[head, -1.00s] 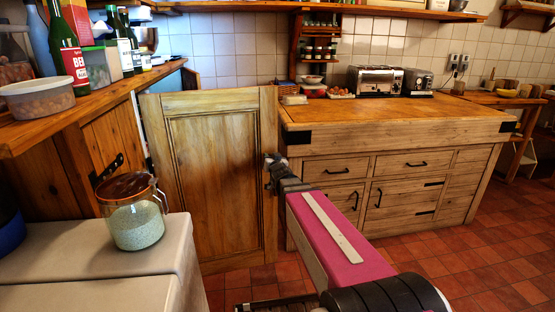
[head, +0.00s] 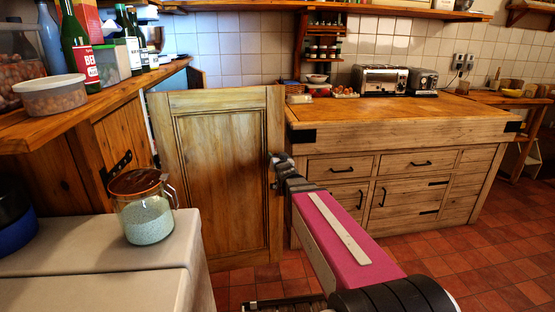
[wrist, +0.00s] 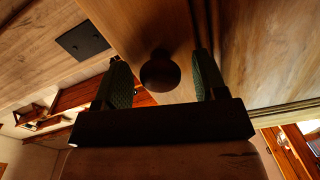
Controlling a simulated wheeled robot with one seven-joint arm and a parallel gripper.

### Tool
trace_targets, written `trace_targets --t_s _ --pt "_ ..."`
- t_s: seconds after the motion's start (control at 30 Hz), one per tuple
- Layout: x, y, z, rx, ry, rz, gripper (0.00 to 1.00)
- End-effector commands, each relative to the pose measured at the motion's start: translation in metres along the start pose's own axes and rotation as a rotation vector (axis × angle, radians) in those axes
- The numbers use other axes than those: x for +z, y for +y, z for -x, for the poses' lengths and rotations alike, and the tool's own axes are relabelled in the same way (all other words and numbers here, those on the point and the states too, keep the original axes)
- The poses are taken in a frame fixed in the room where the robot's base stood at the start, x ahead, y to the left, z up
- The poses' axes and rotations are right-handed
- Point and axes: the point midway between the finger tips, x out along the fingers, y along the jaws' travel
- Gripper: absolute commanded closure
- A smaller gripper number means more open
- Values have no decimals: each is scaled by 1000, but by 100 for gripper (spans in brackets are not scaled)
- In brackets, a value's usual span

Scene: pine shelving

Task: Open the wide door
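The wide door (head: 222,180) is a pale wooden panel with a recessed centre. It stands swung out from the cabinet at the left, its right edge near the wooden counter. My gripper (head: 277,168) is at the door's right edge, small and partly hidden by my wrist. In the wrist view, a dark round knob (wrist: 160,73) on the door sits between the two green-padded fingers of my gripper (wrist: 158,78). The fingers are apart, with a visible gap on each side of the knob.
A wooden counter with drawers (head: 400,185) stands just right of the door. A glass jar (head: 147,220) sits on a pale worktop (head: 110,265) in front of the door at the left. Red tiled floor (head: 480,255) is clear at the lower right.

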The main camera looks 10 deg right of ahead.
Motion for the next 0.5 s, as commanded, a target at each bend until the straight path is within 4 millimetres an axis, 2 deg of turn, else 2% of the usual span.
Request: trace_targets --t_s 0.27,0.5 --pt "0 0 7 0 0 0 35" --pt "0 0 40 0 -1 0 35"
